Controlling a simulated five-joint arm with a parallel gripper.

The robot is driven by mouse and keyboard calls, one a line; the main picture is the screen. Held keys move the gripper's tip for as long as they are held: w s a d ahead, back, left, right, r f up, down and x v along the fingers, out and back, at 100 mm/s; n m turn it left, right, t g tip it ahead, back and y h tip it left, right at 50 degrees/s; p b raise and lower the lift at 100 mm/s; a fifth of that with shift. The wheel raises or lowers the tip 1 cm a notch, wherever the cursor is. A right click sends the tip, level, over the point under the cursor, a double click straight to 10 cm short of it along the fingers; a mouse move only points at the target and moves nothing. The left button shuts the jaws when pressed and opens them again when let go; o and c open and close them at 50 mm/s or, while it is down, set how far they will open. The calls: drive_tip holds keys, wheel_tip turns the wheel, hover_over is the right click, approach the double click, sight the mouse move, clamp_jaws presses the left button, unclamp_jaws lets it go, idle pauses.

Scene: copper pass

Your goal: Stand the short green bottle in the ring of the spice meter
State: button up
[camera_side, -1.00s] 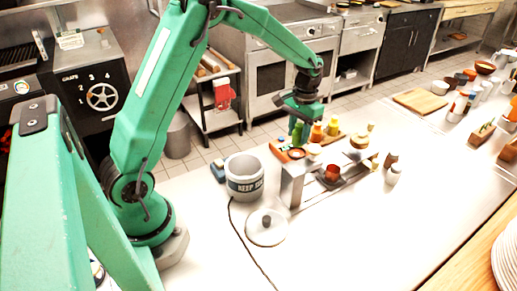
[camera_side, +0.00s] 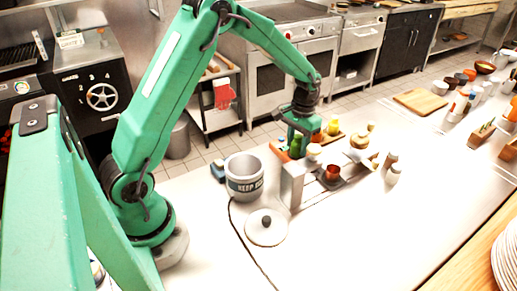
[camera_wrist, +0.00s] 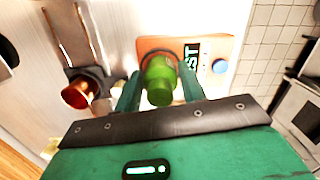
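The short green bottle (camera_wrist: 160,82) stands between the two fingers of my gripper (camera_wrist: 160,88) in the wrist view, and my gripper is shut on it. The bottle also shows in the side view (camera_side: 296,146), under my gripper (camera_side: 298,132). The spice meter (camera_wrist: 206,77) is an orange block with a dark label reading "ST" and a blue button. Its ring (camera_wrist: 149,46) lies right behind the bottle's base. The bottle is at or just over the ring; I cannot tell whether it has touched down.
A copper cup (camera_wrist: 80,95) sits on a metal stand beside the meter; it also shows in the side view (camera_side: 332,173). A yellow bottle (camera_side: 333,127) stands behind my gripper. A grey pot (camera_side: 244,177) and its lid (camera_side: 266,227) are nearer.

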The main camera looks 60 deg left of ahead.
sight(299, 136)
drive_tip(key=shift+o, duration=1.3)
drive_tip(key=shift+r, duration=0.1)
drive_tip(key=r, duration=0.7)
drive_tip(key=w+r, duration=0.1)
drive_tip(key=r, duration=0.3)
drive_tip(key=shift+r, duration=0.55)
drive_tip(key=shift+s, duration=0.1)
drive_tip(key=s+d+r+m+t, duration=0.1)
drive_tip(key=s+d+r+t, duration=0.25)
drive_tip(key=s+r, duration=0.7)
drive_tip(key=s+d+f+m+t, duration=0.1)
drive_tip(key=s+d+f+t, duration=0.1)
drive_tip(key=s, duration=1.2)
drive_tip(key=shift+s+d+f+t, duration=0.15)
drive_tip(key=shift+d+f+t, duration=0.05)
drive_tip(key=shift+d+t, duration=0.2)
